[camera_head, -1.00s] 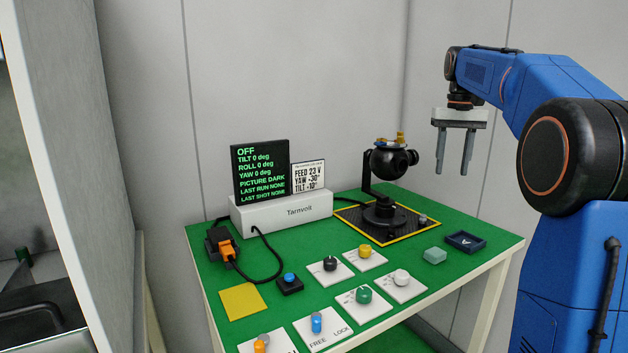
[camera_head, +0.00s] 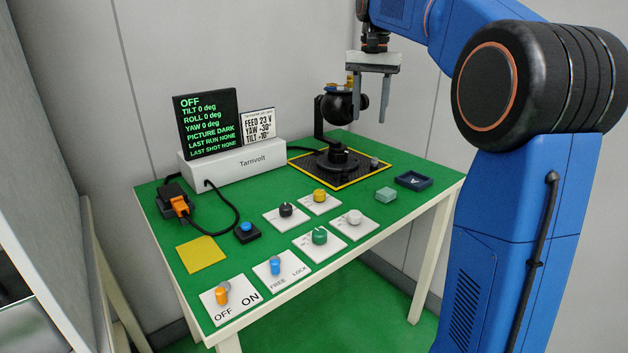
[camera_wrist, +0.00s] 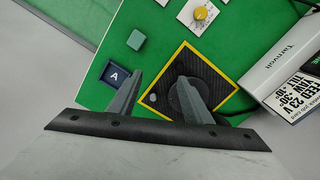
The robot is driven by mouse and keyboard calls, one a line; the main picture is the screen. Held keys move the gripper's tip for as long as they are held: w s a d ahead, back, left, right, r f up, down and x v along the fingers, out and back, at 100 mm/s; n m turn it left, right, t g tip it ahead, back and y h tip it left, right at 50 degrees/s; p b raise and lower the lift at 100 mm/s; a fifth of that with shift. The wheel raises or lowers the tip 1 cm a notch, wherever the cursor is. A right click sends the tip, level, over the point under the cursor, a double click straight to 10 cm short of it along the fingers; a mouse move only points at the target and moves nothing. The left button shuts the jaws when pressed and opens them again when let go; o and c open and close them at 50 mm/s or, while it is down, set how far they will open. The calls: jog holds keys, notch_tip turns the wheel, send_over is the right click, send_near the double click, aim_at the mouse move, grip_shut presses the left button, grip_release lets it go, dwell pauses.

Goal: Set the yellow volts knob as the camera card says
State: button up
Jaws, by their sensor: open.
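The yellow knob (camera_head: 320,195) sits on a white plate on the green table, and it also shows at the top of the wrist view (camera_wrist: 201,13). Its scale marks are too small to read. The display (camera_head: 207,123) reads OFF, tilt, roll and yaw 0 deg, PICTURE DARK. My gripper (camera_head: 372,110) is open and empty, pointing down, in line with the gimbal camera (camera_head: 342,105) and above the table. The yellow knob is clear of it.
Black (camera_head: 286,210), green (camera_head: 319,236) and white (camera_head: 353,217) knobs stand close around the yellow one. Orange OFF/ON (camera_head: 222,293) and blue FREE/LOCK (camera_head: 275,266) switches are at the front. A pale green block (camera_head: 386,195) and navy tray (camera_head: 413,181) lie right.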

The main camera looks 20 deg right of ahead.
aim_at(320, 191)
jog(key=s+a+f+m, duration=0.1)
jog(key=s+a+m, duration=0.3)
jog(key=a+m, duration=0.75)
jog(key=a+f+n, duration=0.1)
jog(key=f, duration=0.5)
jog(key=a+f+n, duration=0.1)
jog(key=f, duration=0.4)
jog(key=a+f+n, duration=0.1)
jog(key=f, duration=0.5)
jog(key=shift+s+a+f+n, duration=0.1)
jog(key=shift+f+n, duration=0.25)
jog(key=c, duration=1.1)
jog(key=shift+o, duration=0.2)
